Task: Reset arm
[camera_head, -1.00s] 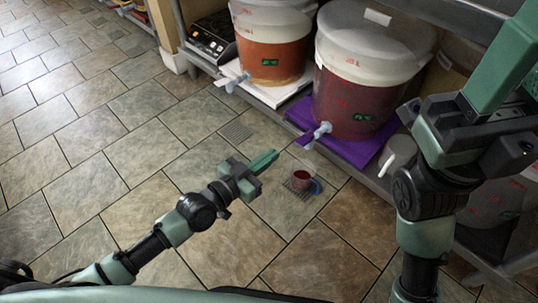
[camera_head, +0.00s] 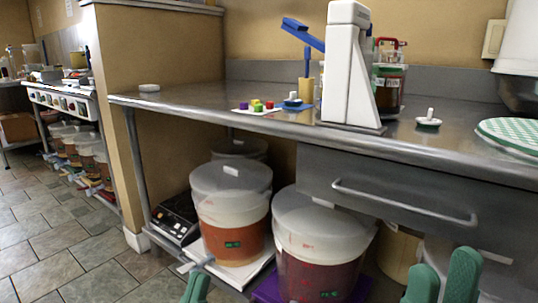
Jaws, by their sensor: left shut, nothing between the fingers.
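My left gripper (camera_head: 195,288) shows at the bottom edge, left of centre, in front of the orange-filled bucket. Its green fingers are together with nothing between them. My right gripper (camera_head: 442,268) shows at the bottom right, below the drawer. Its two green fingers stand apart with nothing seen between them. Most of both arms is out of the picture.
An orange-filled bucket (camera_head: 229,220) and a dark red-filled bucket (camera_head: 318,252) stand on the low shelf. A hot plate (camera_head: 175,217) is at their left. The steel counter (camera_head: 205,107) with its drawer (camera_head: 385,192) overhangs them. Tiled floor (camera_head: 60,250) is clear at left.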

